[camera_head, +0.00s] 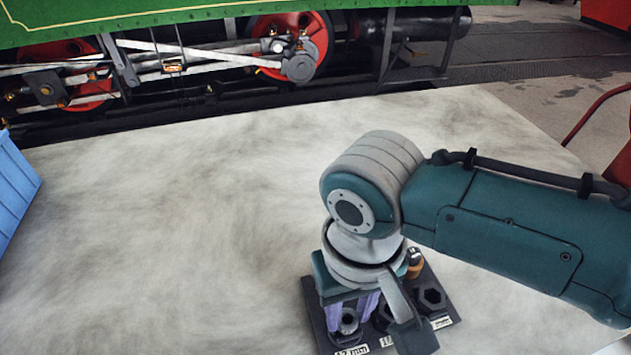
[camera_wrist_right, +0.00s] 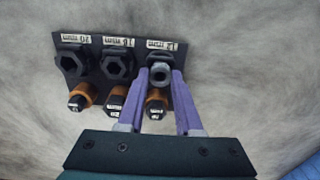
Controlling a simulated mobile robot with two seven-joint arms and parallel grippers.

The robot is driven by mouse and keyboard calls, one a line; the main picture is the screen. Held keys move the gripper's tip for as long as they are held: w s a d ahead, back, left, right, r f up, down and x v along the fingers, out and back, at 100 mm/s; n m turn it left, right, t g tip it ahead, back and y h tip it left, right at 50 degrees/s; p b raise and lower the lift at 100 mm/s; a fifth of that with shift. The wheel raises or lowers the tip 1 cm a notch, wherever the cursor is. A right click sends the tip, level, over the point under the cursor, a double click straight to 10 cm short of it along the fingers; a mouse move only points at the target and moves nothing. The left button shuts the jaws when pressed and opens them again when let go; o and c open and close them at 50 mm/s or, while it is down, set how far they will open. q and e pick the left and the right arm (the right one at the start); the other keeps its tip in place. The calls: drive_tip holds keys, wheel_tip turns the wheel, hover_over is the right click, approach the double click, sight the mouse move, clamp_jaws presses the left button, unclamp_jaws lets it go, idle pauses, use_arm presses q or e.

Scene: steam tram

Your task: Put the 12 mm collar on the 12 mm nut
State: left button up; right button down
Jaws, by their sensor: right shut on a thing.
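My right gripper (camera_head: 350,314) points down at the dark board, its purple fingers shut on a small grey ring, the 12 mm collar (camera_wrist_right: 160,74). The collar also shows in the head view (camera_head: 348,320), beside the "12 mm" label. In the right wrist view the collar lines up with the 12 mm nut place at the end of the row. The nut is mostly hidden by the collar and fingers. I cannot tell whether the collar is around the nut or just above it. My left gripper is not in view.
The dark board (camera_wrist_right: 96,44) also carries black hexagonal pieces at its 16 mm (camera_wrist_right: 118,65) and 20 mm (camera_wrist_right: 73,62) labels. Several orange-and-black pieces stand in a row beside them. A blue crate (camera_head: 14,190) stands at the left. The pale tabletop (camera_head: 170,220) is otherwise clear.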

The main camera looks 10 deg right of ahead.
drive_tip(key=shift+f, duration=0.15)
drive_tip(key=shift+c, duration=1.7)
unclamp_jaws()
wheel_tip(320, 180, up, 2)
drive_tip(key=shift+r+p, duration=0.1)
drive_tip(key=shift+p, duration=1)
wheel_tip(320, 180, up, 5)
drive_tip(key=p, duration=0.5)
drive_tip(key=shift+p, duration=0.35)
